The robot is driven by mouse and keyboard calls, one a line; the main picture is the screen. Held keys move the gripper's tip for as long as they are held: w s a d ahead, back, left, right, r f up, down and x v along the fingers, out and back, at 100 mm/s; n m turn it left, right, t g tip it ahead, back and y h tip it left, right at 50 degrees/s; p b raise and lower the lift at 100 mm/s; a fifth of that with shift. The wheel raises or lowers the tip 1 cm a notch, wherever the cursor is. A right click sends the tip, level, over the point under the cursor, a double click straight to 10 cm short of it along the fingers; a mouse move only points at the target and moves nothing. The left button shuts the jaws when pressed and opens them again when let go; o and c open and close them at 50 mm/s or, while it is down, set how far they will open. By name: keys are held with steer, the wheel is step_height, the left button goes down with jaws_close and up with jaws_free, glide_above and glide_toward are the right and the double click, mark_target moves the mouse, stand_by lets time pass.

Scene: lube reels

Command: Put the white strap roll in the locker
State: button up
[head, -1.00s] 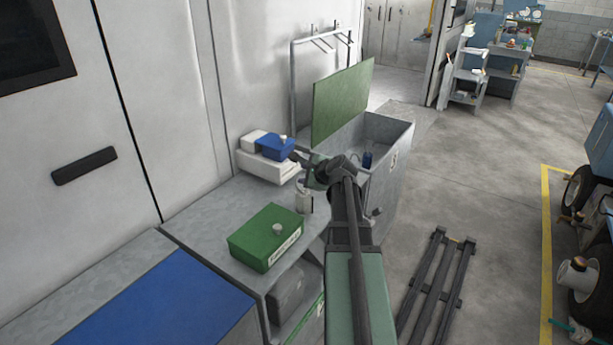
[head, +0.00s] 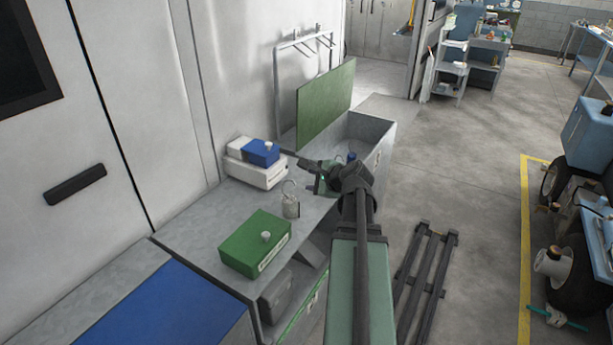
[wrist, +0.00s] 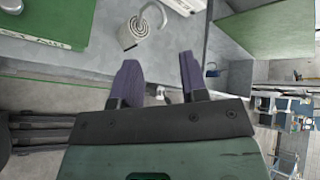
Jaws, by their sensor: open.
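My gripper (head: 312,176) is beside the near side of the chest, above the bench end. In the wrist view its fingers (wrist: 158,62) are apart with nothing between them.
A dark rack (head: 426,270) lies on the floor to the right. Open floor lies between rack and cart (head: 590,135).

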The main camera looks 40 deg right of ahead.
steer(key=w+a+f+n+g+y, duration=0.2)
steer(key=a+n, duration=0.3)
steer(key=a, duration=0.4)
steer(key=w+a+f+n+g+y, duration=0.1)
steer(key=a+f+n+g, duration=0.1)
steer(key=a+n, duration=0.45)
steer(key=s+a+f+n+g+h, duration=0.1)
steer(key=s+a+f+n+g, duration=0.1)
steer(key=s+a+n+g, duration=0.2)
steer(key=s+a+f+n+g+h, duration=0.1)
steer(key=s+a+f+n+g, duration=0.1)
steer(key=a+n, duration=0.8)
steer(key=s+a+g, duration=0.1)
steer(key=s+a, duration=0.1)
steer(key=a, duration=0.6)
steer(key=shift+a+f+g+h, duration=0.2)
steer(key=shift+g+h, duration=0.1)
steer(key=shift+g, duration=0.1)
steer(key=shift+w, duration=0.1)
